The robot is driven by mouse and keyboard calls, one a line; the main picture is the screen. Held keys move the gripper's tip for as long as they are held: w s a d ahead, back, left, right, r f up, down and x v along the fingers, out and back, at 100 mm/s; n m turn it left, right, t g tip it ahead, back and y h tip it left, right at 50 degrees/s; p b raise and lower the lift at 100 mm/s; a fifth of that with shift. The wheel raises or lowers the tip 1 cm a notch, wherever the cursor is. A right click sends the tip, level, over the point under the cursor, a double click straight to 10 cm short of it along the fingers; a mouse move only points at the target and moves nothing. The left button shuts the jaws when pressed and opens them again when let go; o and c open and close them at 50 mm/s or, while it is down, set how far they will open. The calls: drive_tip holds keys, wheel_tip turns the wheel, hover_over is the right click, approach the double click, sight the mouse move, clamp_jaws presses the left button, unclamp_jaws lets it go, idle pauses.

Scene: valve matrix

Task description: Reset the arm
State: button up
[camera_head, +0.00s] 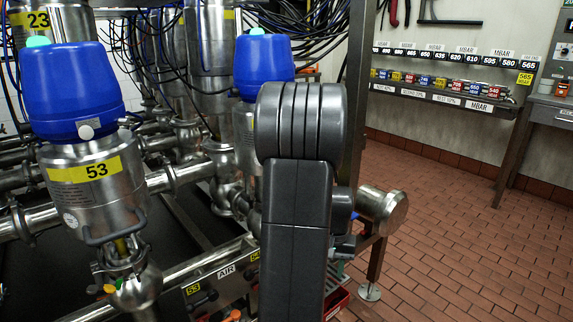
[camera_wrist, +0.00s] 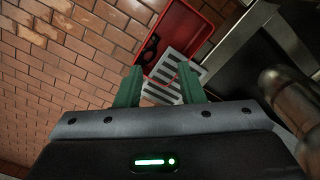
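My arm (camera_head: 296,200) stands upright in the middle of the head view, a dark grey link with a rounded joint at its top. My gripper (camera_wrist: 161,68) shows in the wrist view with two green fingers spread apart and nothing held between them. It points down toward the brick floor and a red tray (camera_wrist: 206,20). A light grey slotted piece (camera_wrist: 172,62) lies at the tray, seen beyond and between the fingertips. In the head view the arm hides the gripper's fingers.
Steel valves with blue caps (camera_head: 75,90) (camera_head: 263,64) and pipes fill the left, close to my arm. A steel pipe end (camera_head: 383,208) juts out right of the arm. A labelled shelf (camera_head: 440,93) runs along the back wall. The brick floor (camera_head: 470,240) at right is clear.

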wheel_tip(320, 180, down, 8)
drive_tip(key=b, duration=0.2)
drive_tip(key=shift+r+p, duration=2)
drive_tip(key=shift+r, duration=0.7)
drive_tip(key=shift+f, duration=0.1)
